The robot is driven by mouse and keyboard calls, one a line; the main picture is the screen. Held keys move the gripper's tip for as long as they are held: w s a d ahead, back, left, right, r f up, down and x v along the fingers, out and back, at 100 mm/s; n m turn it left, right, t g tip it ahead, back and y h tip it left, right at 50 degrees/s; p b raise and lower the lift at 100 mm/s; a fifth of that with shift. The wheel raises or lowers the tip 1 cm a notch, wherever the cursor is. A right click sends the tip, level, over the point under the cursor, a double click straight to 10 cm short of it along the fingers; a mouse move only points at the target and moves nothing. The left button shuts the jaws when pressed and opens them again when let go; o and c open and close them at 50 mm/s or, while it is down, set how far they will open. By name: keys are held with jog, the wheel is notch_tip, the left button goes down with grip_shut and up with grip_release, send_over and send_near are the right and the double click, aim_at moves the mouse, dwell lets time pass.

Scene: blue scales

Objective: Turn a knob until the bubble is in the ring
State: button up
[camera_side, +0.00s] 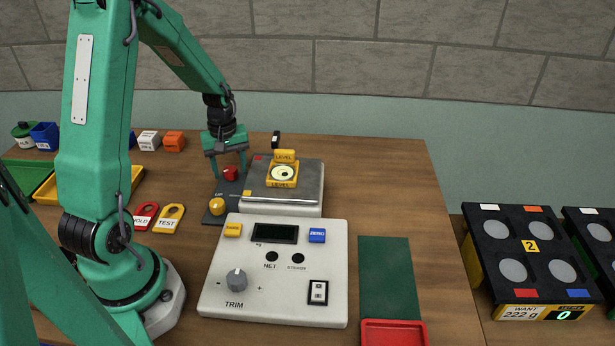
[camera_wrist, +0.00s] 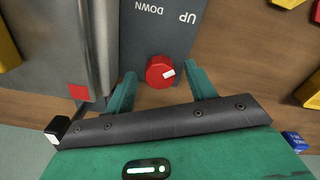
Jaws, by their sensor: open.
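A round level (camera_side: 283,174) with a yellow LEVEL label sits on the scale's grey platform (camera_side: 259,190). Its face shows a pale spot and a dark ring, but it is too small to tell whether the bubble is inside the ring. A red knob (camera_side: 231,173) with a white mark stands on a dark plate beside the platform; it also shows in the wrist view (camera_wrist: 155,74). A yellow knob (camera_side: 217,206) stands nearer the front on the same plate. My gripper (camera_wrist: 162,76) is open, with one finger on each side of the red knob and gaps showing.
The white console (camera_side: 205,302) with a TRIM dial (camera_side: 237,279) and display stands in front of the scale. HOLD (camera_side: 146,215) and TEST (camera_side: 170,216) tags lie to the left of the knobs. The platform edge (camera_wrist: 98,45) is close to one finger.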

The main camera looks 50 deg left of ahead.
jog(key=c, duration=1)
jog(key=shift+o, duration=0.2)
jog(key=shift+m, duration=0.5)
jog(key=m, duration=0.8)
jog(key=shift+m, duration=0.4)
jog(key=o, duration=1)
jog(key=shift+c, duration=0.2)
